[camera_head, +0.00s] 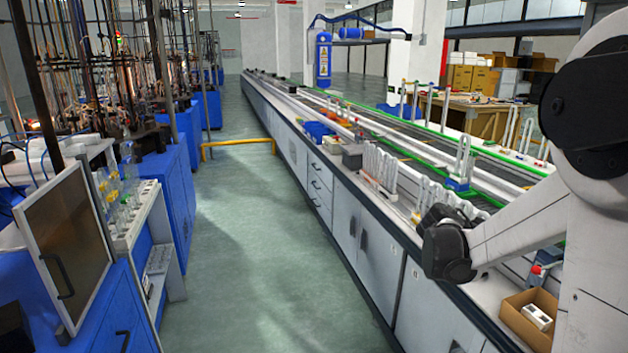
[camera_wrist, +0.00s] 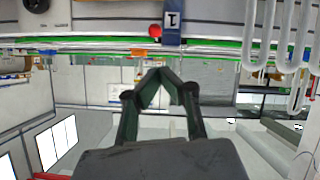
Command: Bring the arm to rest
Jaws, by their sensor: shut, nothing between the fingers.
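My gripper (camera_wrist: 158,72) shows in the wrist view with its two dark fingers angled in and meeting at the tips, empty. In the head view my arm reaches in from the right, and its dark wrist end is over the near part of the long bench (camera_head: 378,220). The fingers cannot be made out clearly there. In the wrist view a red ball-shaped knob (camera_wrist: 155,31) and a blue block with a white label (camera_wrist: 172,20) appear beyond the fingertips, apart from them.
White U-shaped tubes (camera_wrist: 291,40) hang into the right of the wrist view; similar tubes (camera_head: 379,166) stand along the bench. A cardboard box (camera_head: 527,325) with a white piece sits at the bench's near right. Blue cabinets (camera_head: 172,190) line the left.

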